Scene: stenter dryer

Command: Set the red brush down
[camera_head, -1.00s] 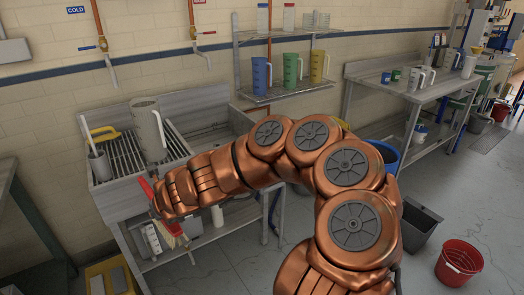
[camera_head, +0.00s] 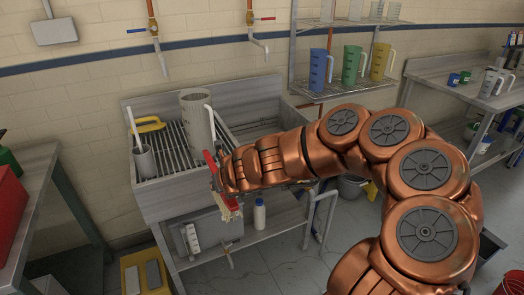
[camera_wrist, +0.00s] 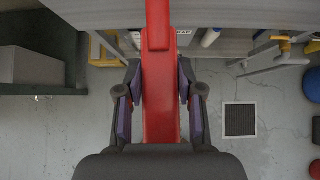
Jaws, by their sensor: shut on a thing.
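The red brush (camera_head: 215,172) is in my gripper (camera_wrist: 158,90), in front of the sink's front edge. In the wrist view the red brush (camera_wrist: 159,50) runs upright between the two dark fingers, which are shut on its handle. In the head view its pale bristles hang downward. My gripper's fingers are mostly hidden in the head view behind my copper arm. The brush is held in the air and rests on nothing that I can see.
The metal sink (camera_head: 165,192) has a slatted rack bearing a large grey jug (camera_head: 197,118), a yellow-handled brush (camera_head: 148,125) and a small grey cup (camera_head: 145,160). A lower shelf (camera_head: 255,232) holds a white bottle (camera_head: 259,214). A bench (camera_head: 38,160) stands at left.

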